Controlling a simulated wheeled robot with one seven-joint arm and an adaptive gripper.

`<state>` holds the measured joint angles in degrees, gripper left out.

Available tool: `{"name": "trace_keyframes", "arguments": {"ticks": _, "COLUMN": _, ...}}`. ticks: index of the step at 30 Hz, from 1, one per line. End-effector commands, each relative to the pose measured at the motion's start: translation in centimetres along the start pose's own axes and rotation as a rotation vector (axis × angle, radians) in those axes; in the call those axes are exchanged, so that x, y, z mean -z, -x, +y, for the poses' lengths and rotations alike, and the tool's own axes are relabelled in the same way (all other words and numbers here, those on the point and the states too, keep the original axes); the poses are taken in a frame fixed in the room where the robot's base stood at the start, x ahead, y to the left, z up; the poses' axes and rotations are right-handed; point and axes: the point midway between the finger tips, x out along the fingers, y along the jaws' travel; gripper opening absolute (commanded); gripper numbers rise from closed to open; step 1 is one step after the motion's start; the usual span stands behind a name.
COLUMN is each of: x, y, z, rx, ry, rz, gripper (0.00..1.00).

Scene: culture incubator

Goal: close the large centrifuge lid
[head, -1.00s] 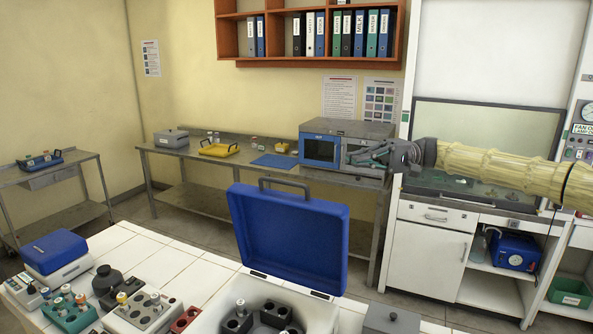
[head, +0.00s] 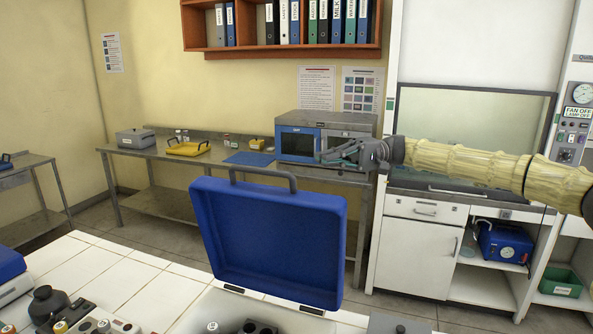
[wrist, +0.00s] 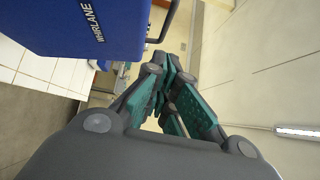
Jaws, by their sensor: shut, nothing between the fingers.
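The large centrifuge's blue lid (head: 268,240) stands raised and open, its inner side facing me, with a dark handle (head: 263,178) on its top edge. Only a strip of the pale centrifuge body (head: 215,312) shows at the bottom of the head view. My gripper (head: 322,158) is in the air to the right of the handle and a little higher in the picture, apart from the lid. In the wrist view the lid (wrist: 82,25), marked WHIRLANE, is at the upper left, and my gripper (wrist: 165,62) is shut and empty beside it.
A white tiled bench (head: 95,277) carries the centrifuge and several small items at lower left. Behind stands a steel table (head: 155,158) with a yellow tray (head: 188,148) and a blue-fronted oven (head: 296,143). A fume hood (head: 470,120) is at right. Air around the lid looks free.

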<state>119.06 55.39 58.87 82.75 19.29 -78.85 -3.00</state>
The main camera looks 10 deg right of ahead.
Motion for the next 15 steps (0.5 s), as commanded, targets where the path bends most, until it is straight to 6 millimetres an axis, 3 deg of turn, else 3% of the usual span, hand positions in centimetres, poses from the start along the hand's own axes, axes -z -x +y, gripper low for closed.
{"name": "trace_keyframes", "arguments": {"ticks": 5, "x": -0.1, "y": -1.9, "z": -0.3, "rx": 0.0, "ry": -0.001, "rz": -0.003, "gripper": 0.0}}
{"name": "trace_keyframes", "arguments": {"ticks": 15, "x": -0.1, "y": -7.5, "z": -0.4, "rx": 0.0, "ry": -0.002, "rz": -0.005, "gripper": 0.0}}
